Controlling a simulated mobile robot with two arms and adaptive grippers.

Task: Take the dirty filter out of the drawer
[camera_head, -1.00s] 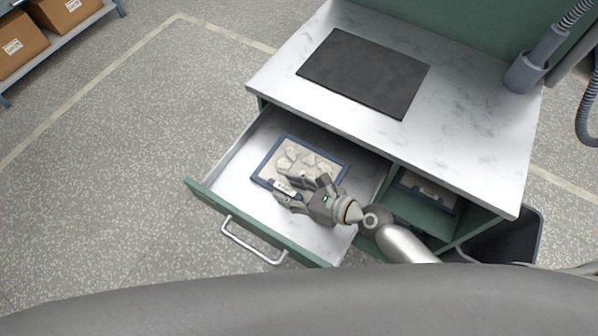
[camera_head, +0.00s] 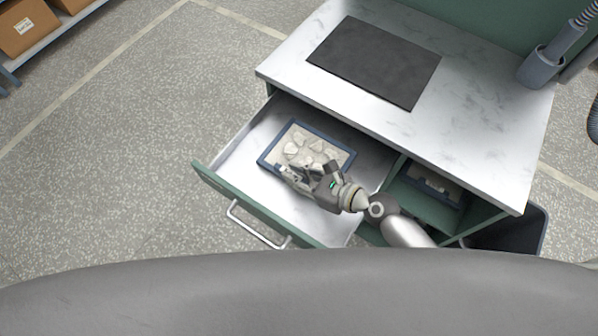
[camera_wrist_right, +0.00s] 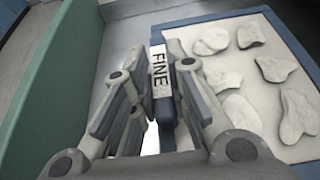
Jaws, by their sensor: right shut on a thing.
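The dirty filter (camera_head: 309,146) is a blue-framed panel with a pale, blotched face, in the open drawer (camera_head: 240,148). In the right wrist view the filter (camera_wrist_right: 232,80) shows a white label reading "FINE" on its near frame edge. My right gripper (camera_head: 290,178) is at the filter's front edge. In the right wrist view its fingers (camera_wrist_right: 158,98) are closed on the labelled edge of the frame. Part of that edge is hidden behind the fingers. My left gripper is not in view.
The drawer's green front with its handle (camera_head: 250,229) stands out from the white bench. A dark mat (camera_head: 375,60) lies on the bench top. Another blue-framed panel (camera_head: 432,186) sits in the green compartment to the right. A dark bin (camera_head: 512,232) stands at the right.

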